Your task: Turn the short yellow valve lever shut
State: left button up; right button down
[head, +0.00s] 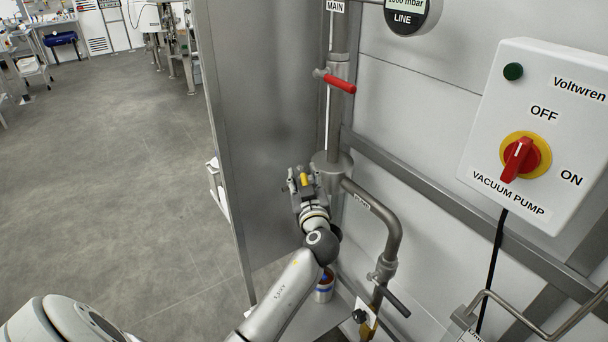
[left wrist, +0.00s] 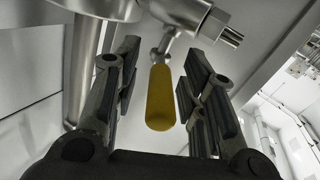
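The short yellow valve lever (left wrist: 161,97) shows in the left wrist view, pointing toward the camera from a metal valve body (left wrist: 180,14). My left gripper (left wrist: 157,85) is open, with one finger on each side of the lever and visible gaps between. In the head view the yellow lever (head: 306,180) lies between the fingers of my left gripper (head: 304,179), beside the vertical pipe. The gripper partly hides the valve there. My right gripper is not in either view.
A red-handled valve (head: 340,84) sits higher on the pipe. A bent pipe (head: 390,228) with a dark-handled valve (head: 395,300) is to the right. The vacuum pump switch box (head: 537,130) hangs at right. A metal panel (head: 262,120) stands close to the left.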

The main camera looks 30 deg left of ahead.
pick_arm(q)
jog(key=shift+w+a, duration=0.1)
jog(key=shift+c, duration=0.4)
grip_shut()
jog(key=n+g+y+b, duration=0.1)
jog(key=g+b, duration=0.1)
jog(key=b, duration=0.3)
jog(key=w+n+g+y+b, duration=0.1)
jog(key=n+g+y+b, duration=0.1)
jog(key=b, duration=0.4)
jog(key=d+n+g+y+b, duration=0.1)
jog(key=g+b, duration=0.1)
jog(key=b, duration=0.3)
jog(key=shift+w+n+y, duration=0.3)
jog(key=shift+n, duration=0.1)
jog(key=shift+w+d+r+g+b, duration=0.15)
jog(key=shift+g+b, duration=0.15)
jog(key=shift+b, duration=0.45)
jog(key=shift+r+n, duration=0.1)
jog(key=shift+n, duration=0.2)
